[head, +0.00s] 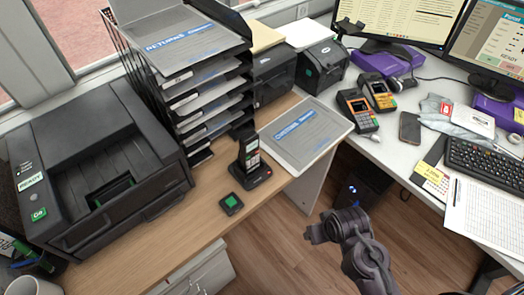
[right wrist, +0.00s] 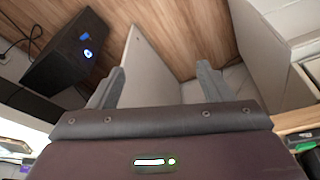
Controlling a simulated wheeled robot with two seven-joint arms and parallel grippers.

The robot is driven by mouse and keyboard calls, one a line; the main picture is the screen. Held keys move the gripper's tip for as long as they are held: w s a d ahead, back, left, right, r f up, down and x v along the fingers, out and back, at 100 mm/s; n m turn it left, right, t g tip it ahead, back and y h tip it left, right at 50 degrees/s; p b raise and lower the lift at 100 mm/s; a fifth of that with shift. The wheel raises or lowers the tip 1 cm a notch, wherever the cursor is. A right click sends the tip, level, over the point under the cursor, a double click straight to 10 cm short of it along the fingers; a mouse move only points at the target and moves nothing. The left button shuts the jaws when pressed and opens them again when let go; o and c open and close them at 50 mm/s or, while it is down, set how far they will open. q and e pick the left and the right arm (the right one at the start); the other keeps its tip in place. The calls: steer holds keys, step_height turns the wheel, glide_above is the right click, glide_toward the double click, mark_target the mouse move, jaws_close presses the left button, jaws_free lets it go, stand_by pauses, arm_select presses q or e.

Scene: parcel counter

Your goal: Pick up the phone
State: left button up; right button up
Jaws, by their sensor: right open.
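A black cordless phone (head: 250,155) stands upright in its dark cradle (head: 251,178) on the wooden counter, in front of the paper trays. A dark flat smartphone (head: 410,127) lies on the white desk at the right. My right gripper (right wrist: 160,86) is open and empty in the right wrist view, its two fingers apart above the floor and desk panels. In the head view my right arm reaches up from the lower right, over the floor, apart from both phones. My left gripper is not in view.
A printer (head: 95,165) and stacked paper trays (head: 200,85) stand left of and behind the cordless phone. A small black box with a green label (head: 231,204) lies before it. Card terminals (head: 357,110) stand beside the smartphone.

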step_height(320, 180, up, 6)
steer(key=w+t, duration=0.1)
steer(key=n+t+y, duration=0.4)
steer(key=t+y, duration=0.4)
steer(key=t, duration=0.2)
glide_toward(252, 153)
steer(key=w+f, duration=0.2)
steer(key=w, duration=0.1)
steer(key=shift+w+a+f, duration=0.1)
steer(key=shift+w+f, duration=0.15)
steer(key=shift+w, duration=0.05)
steer(key=w+a, duration=0.1)
steer(key=w, duration=0.1)
steer(key=w+a+y+p, duration=0.1)
steer(key=a, duration=0.1)
steer(key=w+a+r+n+y, duration=0.1)
steer(key=w+a, duration=0.1)
steer(key=shift+w+t+p, duration=0.3)
steer(key=shift+p, duration=0.1)
steer(key=shift+w+a, duration=0.2)
steer(key=shift+a, duration=0.05)
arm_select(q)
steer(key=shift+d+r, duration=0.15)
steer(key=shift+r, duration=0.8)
arm_select(e)
steer(key=shift+c, duration=0.3)
